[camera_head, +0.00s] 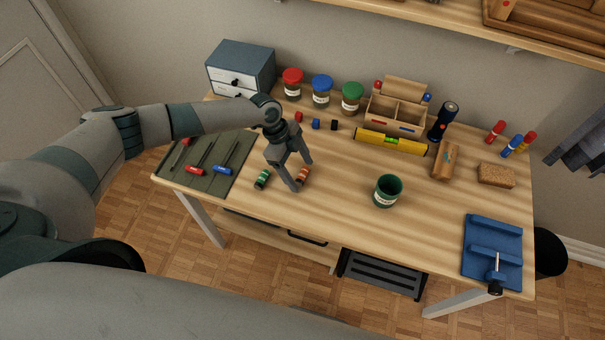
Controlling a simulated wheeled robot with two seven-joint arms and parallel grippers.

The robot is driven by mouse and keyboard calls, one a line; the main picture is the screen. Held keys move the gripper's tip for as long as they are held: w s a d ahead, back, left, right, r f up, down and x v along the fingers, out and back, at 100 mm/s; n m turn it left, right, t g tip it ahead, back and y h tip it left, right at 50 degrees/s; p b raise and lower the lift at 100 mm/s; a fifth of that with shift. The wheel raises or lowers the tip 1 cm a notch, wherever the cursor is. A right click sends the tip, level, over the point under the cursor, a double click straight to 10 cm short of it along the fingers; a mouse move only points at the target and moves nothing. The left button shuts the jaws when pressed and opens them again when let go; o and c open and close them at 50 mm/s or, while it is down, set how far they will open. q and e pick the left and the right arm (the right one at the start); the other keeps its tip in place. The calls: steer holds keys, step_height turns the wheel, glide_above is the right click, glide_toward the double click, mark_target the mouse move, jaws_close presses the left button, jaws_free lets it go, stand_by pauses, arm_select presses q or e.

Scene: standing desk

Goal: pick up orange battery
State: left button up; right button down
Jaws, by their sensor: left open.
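The orange battery (304,174) lies on the wooden desk, partly hidden by my left gripper's fingers. My left gripper (302,176) is open and points down, with its fingertips around or just above the orange battery. I cannot tell whether the fingers touch it. A green battery (262,179) lies just to the left, clear of the fingers. My right gripper is not in view.
A dark green mat (238,178) with screwdrivers lies at left. A green cup (387,190) stands to the right. Lidded jars (322,88), a yellow level (391,141) and a wooden organizer (398,107) line the back. A blue vise (493,250) sits front right.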

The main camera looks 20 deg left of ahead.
arm_select(q)
steer(key=shift+c, duration=0.6)
steer(key=c, duration=1)
steer(key=shift+c, duration=0.2)
steer(key=shift+r, duration=0.2)
steer(key=shift+r+b, duration=0.45)
steer(key=shift+r, duration=0.05)
step_height(320, 180, up, 2)
steer(key=shift+r+b, duration=0.2)
steer(key=shift+b, duration=0.45)
steer(key=s+d+r+b, duration=0.3)
steer(key=d+r, duration=0.4)
steer(key=d, duration=0.4)
steer(key=shift+s+r+b, duration=0.15)
steer(key=shift+s+b, duration=0.15)
steer(key=shift+s, duration=0.35)
